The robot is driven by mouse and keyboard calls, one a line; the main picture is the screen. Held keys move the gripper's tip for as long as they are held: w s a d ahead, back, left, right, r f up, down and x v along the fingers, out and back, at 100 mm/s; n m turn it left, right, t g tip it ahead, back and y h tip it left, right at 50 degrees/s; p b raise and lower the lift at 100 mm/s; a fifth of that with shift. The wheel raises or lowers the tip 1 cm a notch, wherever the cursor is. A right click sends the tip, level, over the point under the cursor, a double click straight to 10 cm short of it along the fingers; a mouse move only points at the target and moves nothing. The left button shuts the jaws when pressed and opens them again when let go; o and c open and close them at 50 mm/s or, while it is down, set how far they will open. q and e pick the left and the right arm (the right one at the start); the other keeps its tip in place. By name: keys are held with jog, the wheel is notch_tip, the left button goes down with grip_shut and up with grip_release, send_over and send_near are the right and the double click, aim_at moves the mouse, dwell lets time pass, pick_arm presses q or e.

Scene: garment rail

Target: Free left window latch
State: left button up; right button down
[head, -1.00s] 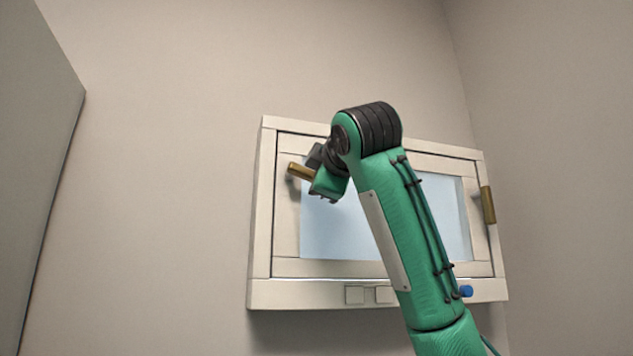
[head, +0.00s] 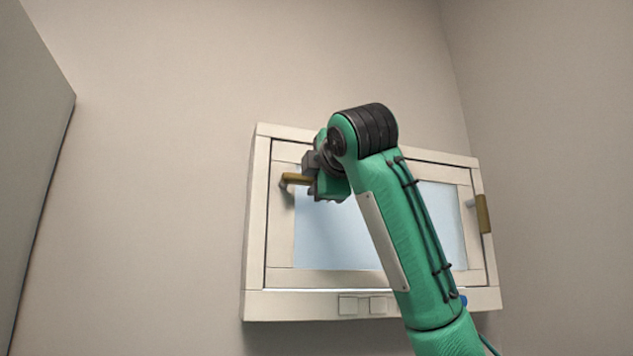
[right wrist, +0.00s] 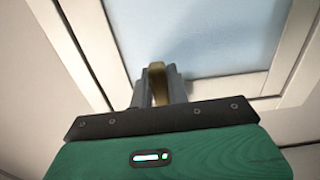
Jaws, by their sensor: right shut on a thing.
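The left window latch (head: 292,179) is a brass handle on the left side of the window frame. It lies about level, its free end reaching right to my right gripper (head: 313,172). That gripper is shut on the handle; the green wrist hides part of the hold. In the right wrist view the brass handle (right wrist: 157,73) stands between the two grey fingers (right wrist: 158,88), in front of the pane. The window (head: 278,230) looks closed in its cream frame. My left gripper is not in view.
A second brass latch (head: 484,214) is upright at the window's right side. Two pale square plates (head: 348,305) and a partly hidden blue knob (head: 463,301) are on the lower frame. A grey panel (head: 30,150) stands at far left. The wall between is clear.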

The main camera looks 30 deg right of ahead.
jog(key=c, duration=1.4)
grip_release()
jog(key=shift+o, duration=0.2)
jog(key=shift+a, duration=0.1)
jog(key=shift+s+a+f+b, duration=0.1)
jog(key=shift+s+b, duration=0.3)
jog(key=shift+s, duration=0.05)
jog(key=b+v, duration=0.5)
jog(key=v, duration=0.8)
jog(key=shift+b, duration=0.4)
